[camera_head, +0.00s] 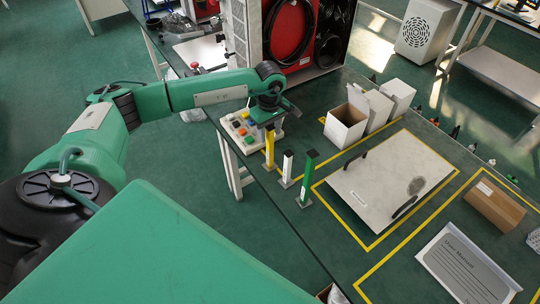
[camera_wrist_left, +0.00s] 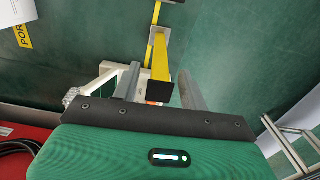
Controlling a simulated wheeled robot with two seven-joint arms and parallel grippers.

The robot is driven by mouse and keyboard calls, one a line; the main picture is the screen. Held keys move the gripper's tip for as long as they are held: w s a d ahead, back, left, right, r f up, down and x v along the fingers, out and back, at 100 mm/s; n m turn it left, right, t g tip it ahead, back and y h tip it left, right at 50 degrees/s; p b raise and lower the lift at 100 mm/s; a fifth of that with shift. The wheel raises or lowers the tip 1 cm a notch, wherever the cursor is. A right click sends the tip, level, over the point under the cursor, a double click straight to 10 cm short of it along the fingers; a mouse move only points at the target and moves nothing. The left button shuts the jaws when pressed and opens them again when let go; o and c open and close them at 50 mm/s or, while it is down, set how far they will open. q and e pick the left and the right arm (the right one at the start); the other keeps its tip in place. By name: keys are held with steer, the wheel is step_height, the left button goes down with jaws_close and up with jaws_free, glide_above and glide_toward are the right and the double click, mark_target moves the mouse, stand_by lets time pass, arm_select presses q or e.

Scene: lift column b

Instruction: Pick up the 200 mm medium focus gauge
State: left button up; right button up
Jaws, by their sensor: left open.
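Three upright gauges on small bases stand along the near-left edge of the green table: a yellow one (camera_head: 269,148), a white one (camera_head: 287,167) and a green one (camera_head: 307,178). Their markings are too small to read, so I cannot tell which is the 200 mm medium one. My left gripper (camera_head: 270,119) is right over the yellow gauge's top. In the left wrist view the gripper (camera_wrist_left: 159,75) is open, and the black-ended yellow gauge (camera_wrist_left: 160,58) shows between its two fingers with gaps at both sides. My right gripper is not in view.
A button box (camera_head: 241,128) sits at the table corner beside the yellow gauge. An open white carton (camera_head: 346,125), a flat panel with handles (camera_head: 385,185), a brown box (camera_head: 495,205) and a manual (camera_head: 468,268) lie farther right. Red cases with cables (camera_head: 290,35) stand behind.

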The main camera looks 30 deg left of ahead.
mark_target(270, 138)
arm_select(q)
step_height(270, 138, down, 4)
steer(key=shift+r+p, duration=0.25)
steer(key=shift+p, duration=0.2)
jaws_close()
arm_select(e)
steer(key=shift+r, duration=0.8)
arm_select(q)
steer(key=shift+r, duration=0.1)
